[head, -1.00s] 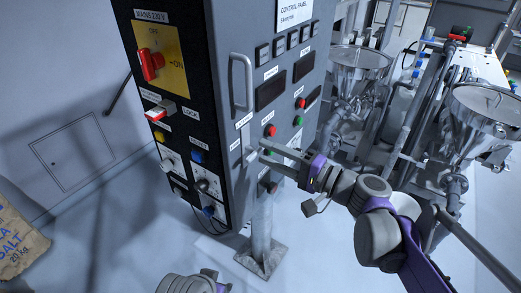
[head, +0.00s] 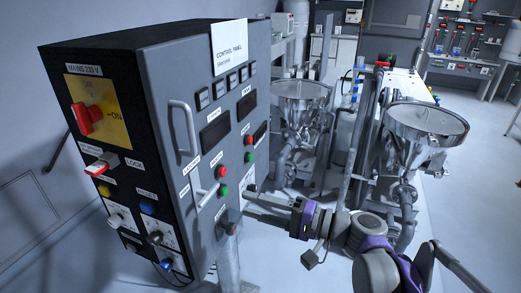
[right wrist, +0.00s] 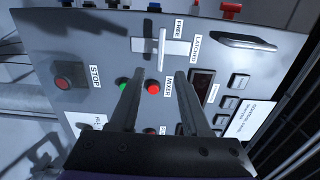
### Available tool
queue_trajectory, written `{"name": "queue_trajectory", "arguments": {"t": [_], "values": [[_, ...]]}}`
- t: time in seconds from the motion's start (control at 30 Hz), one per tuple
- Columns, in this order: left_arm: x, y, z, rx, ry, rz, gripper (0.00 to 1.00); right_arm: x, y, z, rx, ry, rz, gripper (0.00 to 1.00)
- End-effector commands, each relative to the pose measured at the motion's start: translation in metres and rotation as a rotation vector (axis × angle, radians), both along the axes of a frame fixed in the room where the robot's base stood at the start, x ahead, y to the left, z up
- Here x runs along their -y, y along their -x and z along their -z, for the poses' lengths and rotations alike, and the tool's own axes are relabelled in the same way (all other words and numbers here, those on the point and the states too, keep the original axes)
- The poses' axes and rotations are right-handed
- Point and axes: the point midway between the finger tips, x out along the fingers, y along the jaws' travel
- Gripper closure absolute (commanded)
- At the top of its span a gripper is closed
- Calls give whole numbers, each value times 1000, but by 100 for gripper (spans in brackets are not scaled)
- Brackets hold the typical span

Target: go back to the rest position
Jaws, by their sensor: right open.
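My right gripper (head: 250,203) is open and empty. It is in front of the lower right of the grey control panel (head: 178,72), to the right of the small latch lever (head: 207,194) and apart from it. In the right wrist view, my right gripper's fingers (right wrist: 160,82) are spread, with the red and green buttons showing between and beside them. The latch lever (right wrist: 161,48) lies beyond the fingertips, beside labels reading FREE and LATCHED. My left gripper is not in view.
The cabinet's black side carries a red mains switch (head: 88,118) at ON and several knobs. A grey door handle (head: 184,127) sticks out of the panel front. Steel hoppers (head: 427,122) stand to the right and behind. Bare floor (head: 470,220) shows at the right.

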Motion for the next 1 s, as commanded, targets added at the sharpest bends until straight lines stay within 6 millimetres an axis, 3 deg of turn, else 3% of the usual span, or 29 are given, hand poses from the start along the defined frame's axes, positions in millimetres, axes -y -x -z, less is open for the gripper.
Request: {"name": "queue_trajectory", "arguments": {"t": [0.13, 0.27, 0.4, 0.6, 0.8, 1.0], "values": [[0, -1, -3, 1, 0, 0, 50, 1, 16, 21, -11, 106, 0, 53], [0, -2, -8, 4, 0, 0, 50, 12, 50, 71, -25, 357, 8, 53], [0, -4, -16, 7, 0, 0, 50, 48, 93, 136, -26, 701, 27, 53], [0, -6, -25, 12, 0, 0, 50, 125, 144, 205, 22, 1171, 60, 53], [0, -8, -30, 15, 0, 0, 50, 184, 170, 232, 85, 1479, 81, 53], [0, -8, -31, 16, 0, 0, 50, 202, 176, 236, 108, 1574, 85, 53]]}}
